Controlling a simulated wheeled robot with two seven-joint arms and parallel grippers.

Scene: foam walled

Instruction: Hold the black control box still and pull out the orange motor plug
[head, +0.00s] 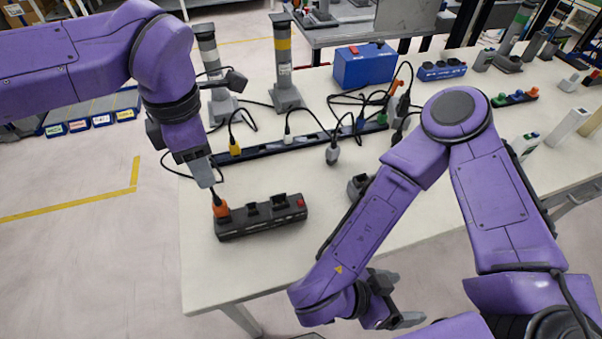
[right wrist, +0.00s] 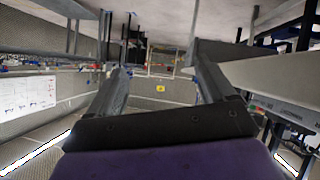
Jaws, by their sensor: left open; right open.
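The black control box (head: 262,221) lies on the near left part of the white table, with several sockets on top and a red switch at its right end. The orange motor plug (head: 221,209) sits at the box's left end, with a dark cable rising from it. My left gripper (head: 209,184) points down just above the plug; its fingers overlap the cable in the head view, and I cannot tell whether they touch it. It is open. My right gripper (head: 405,300) is open and empty, low beyond the table's near edge. Its spread fingers show in the right wrist view (right wrist: 160,92).
A long dark socket strip (head: 270,147) with yellow, white, blue and green plugs lies behind the box. Signal towers (head: 284,70) and a blue case (head: 364,66) stand farther back. A grey plug (head: 357,186) lies right of the box. The table (head: 225,268) is bare in front.

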